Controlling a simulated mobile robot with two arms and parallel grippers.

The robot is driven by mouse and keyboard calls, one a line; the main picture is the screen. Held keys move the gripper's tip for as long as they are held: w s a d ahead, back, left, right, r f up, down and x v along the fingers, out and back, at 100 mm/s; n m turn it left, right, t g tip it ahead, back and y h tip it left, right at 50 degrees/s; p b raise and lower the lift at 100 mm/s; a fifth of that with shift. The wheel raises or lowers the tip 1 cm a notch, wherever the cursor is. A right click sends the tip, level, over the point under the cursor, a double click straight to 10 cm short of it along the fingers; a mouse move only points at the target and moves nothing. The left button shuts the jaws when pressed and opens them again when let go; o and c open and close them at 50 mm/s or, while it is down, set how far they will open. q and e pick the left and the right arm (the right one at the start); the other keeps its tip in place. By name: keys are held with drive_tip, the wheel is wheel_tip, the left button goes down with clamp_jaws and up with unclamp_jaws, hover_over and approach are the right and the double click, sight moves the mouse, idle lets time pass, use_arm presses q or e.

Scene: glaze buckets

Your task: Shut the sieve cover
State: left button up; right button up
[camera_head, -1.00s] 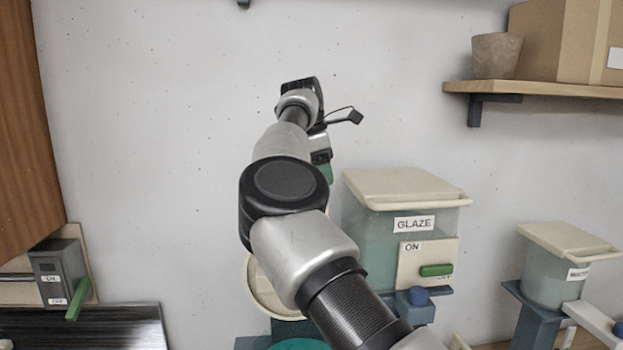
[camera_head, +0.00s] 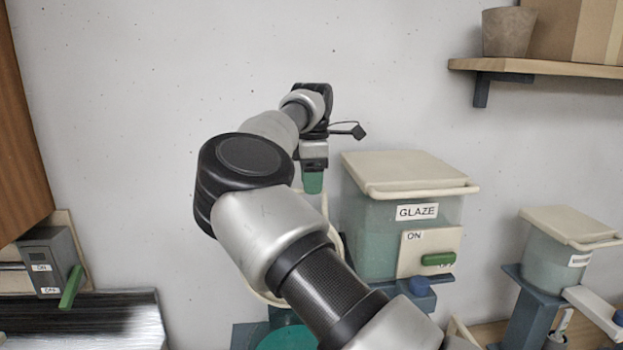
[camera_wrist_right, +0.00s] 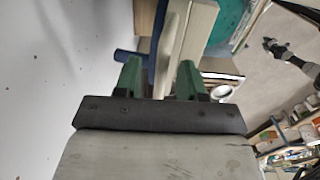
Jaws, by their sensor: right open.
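The sieve cover looks like the cream round piece (camera_head: 268,297) standing raised behind my right arm in the head view; the arm hides most of it. A teal round top (camera_head: 287,338) shows below it at the bottom edge. My right gripper (camera_head: 313,182) has green fingers pointing down, above and behind the cover's upper edge. In the right wrist view the gripper (camera_wrist_right: 158,78) is open, with a cream edge-on piece (camera_wrist_right: 172,45) and a blue strip between or just beyond its fingers. I cannot tell if they touch. My left gripper is not in view.
A glaze bucket (camera_head: 385,220) with a cream lid stands right of the gripper, its green switch handle (camera_head: 438,259) on the front. A smaller bucket (camera_head: 553,262) is farther right. A switch box (camera_head: 50,262) is at left. A shelf (camera_head: 550,68) is at upper right.

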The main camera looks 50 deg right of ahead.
drive_tip(key=shift+f, duration=0.25)
drive_tip(key=shift+s+a, duration=0.1)
clamp_jaws()
